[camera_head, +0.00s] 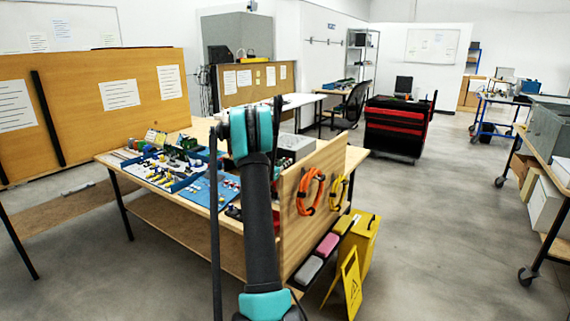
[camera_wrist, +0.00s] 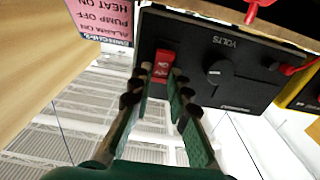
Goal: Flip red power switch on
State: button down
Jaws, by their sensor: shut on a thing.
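The red power switch (camera_wrist: 163,56) is set in a black panel (camera_wrist: 215,50), shown upside down in the wrist view. White marking shows on the switch's face. My gripper (camera_wrist: 161,70) has its two fingertips at the left and right sides of the switch, shut on it. The fingertips cover part of its edges. I cannot tell whether the switch is on or off. In the head view my arm blocks the view, and neither the switch nor my fingertips can be made out.
A VOLTS knob (camera_wrist: 217,72) is right of the switch. Red plugs and leads (camera_wrist: 262,4) are at the panel's edges. A pink label sheet (camera_wrist: 103,18) is left. In the head view, a workbench (camera_head: 205,212) holds trays of parts, with yellow signs (camera_head: 352,285) beside it.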

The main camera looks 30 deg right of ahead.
jog(key=shift+a+f+t+h, duration=0.1)
jog(key=shift+f+t+h, duration=0.2)
jog(key=shift+h, duration=0.6)
jog(key=shift+f+t+h, duration=0.1)
jog(key=shift+t+h, duration=0.3)
jog(key=shift+h, duration=0.5)
jog(key=shift+s, duration=0.1)
jog(key=c, duration=1.4)
grip_release()
jog(key=shift+c, duration=0.2)
jog(key=s+a, duration=0.5)
jog(key=a, duration=0.7)
jog(key=shift+f, duration=0.25)
jog(key=shift+a, duration=0.1)
